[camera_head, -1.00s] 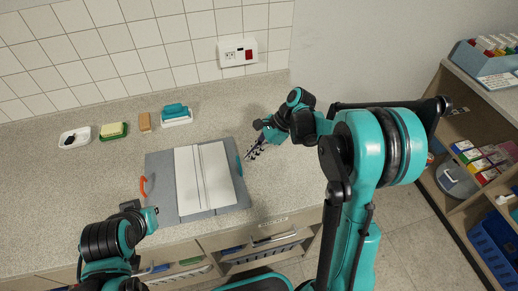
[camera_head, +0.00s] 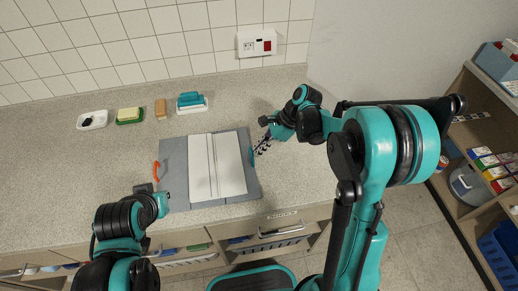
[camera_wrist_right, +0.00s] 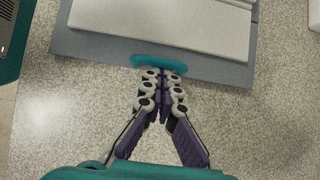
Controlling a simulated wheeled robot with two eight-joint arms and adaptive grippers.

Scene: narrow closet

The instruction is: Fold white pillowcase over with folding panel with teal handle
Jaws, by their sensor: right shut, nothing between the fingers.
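The white pillowcase (camera_head: 216,168) lies flat on the grey folding board (camera_head: 173,172) on the counter, with lengthwise seams near its middle. The teal handle (camera_head: 251,155) is on the board's right edge, and an orange handle (camera_head: 156,171) is on its left edge. My right gripper (camera_head: 259,149) is shut and empty beside the teal handle. In the right wrist view its fingertips (camera_wrist_right: 163,76) are at the teal handle (camera_wrist_right: 160,64); I cannot tell whether they touch it. My left gripper (camera_head: 162,198) is near the board's lower left corner; its fingers are not clear.
Along the back of the counter stand a white dish (camera_head: 92,120), a green-and-yellow sponge (camera_head: 130,115), a tan block (camera_head: 160,109) and a teal brush on a white tray (camera_head: 191,103). Open shelves (camera_head: 470,150) stand at the right.

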